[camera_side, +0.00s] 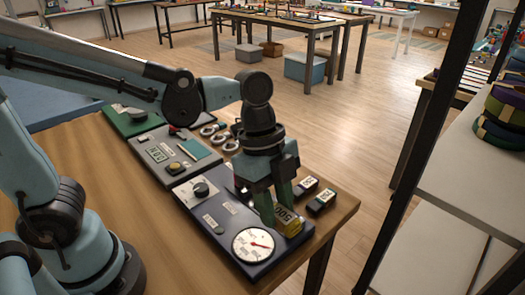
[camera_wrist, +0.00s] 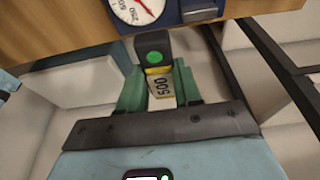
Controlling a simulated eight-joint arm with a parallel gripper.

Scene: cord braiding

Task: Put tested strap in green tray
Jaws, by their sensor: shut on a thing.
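My gripper (camera_side: 278,212) has green fingers and is shut on a small yellow piece marked 500 (camera_side: 290,224), at the right end of the dark blue dial tester (camera_side: 222,222). In the wrist view the yellow piece (camera_wrist: 161,88) sits between the green fingers, with a black block bearing a green dot (camera_wrist: 153,46) just beyond it. I cannot tell whether a strap is joined to it. Several pale, dark-marked coils (camera_side: 211,130) lie behind my gripper.
Two black labelled blocks (camera_side: 321,202) stand near the table's right edge. A grey panel (camera_side: 168,155) with a knob and a label lies between the tester and the green panel. White shelving (camera_side: 475,190) with coloured rolls stands at right. The wooden table's front left is clear.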

